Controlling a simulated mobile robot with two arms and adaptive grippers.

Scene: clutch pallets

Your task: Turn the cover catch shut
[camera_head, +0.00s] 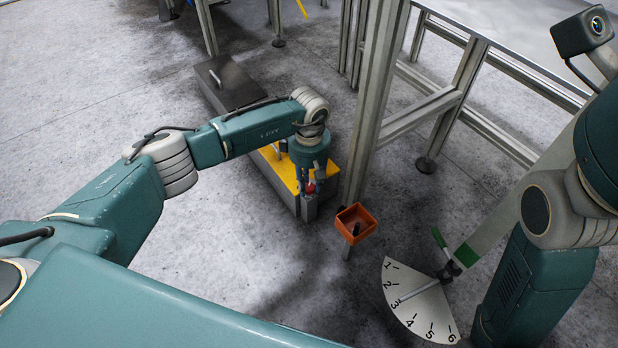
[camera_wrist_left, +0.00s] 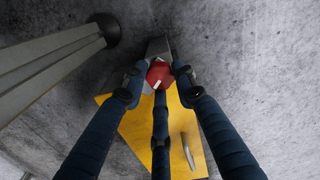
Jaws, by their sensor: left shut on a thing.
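The red cover catch (camera_wrist_left: 159,74), with a small white mark, sits at the end of the yellow cover (camera_wrist_left: 135,127) in the left wrist view. My left gripper (camera_head: 311,184) has its dark fingers closed around the red catch, one on each side and one in front. In the head view the catch is mostly hidden by the gripper, with only a bit of red showing. The yellow cover (camera_head: 269,157) lies on a long low grey box, partly under my left arm. My right arm stands at the right of the head view, but its gripper is not seen.
A metal frame post (camera_head: 377,95) rises just right of the catch. An orange tray (camera_head: 356,223) stands near its foot. A silver handle (camera_wrist_left: 188,151) shows on the yellow cover. Floor left is clear.

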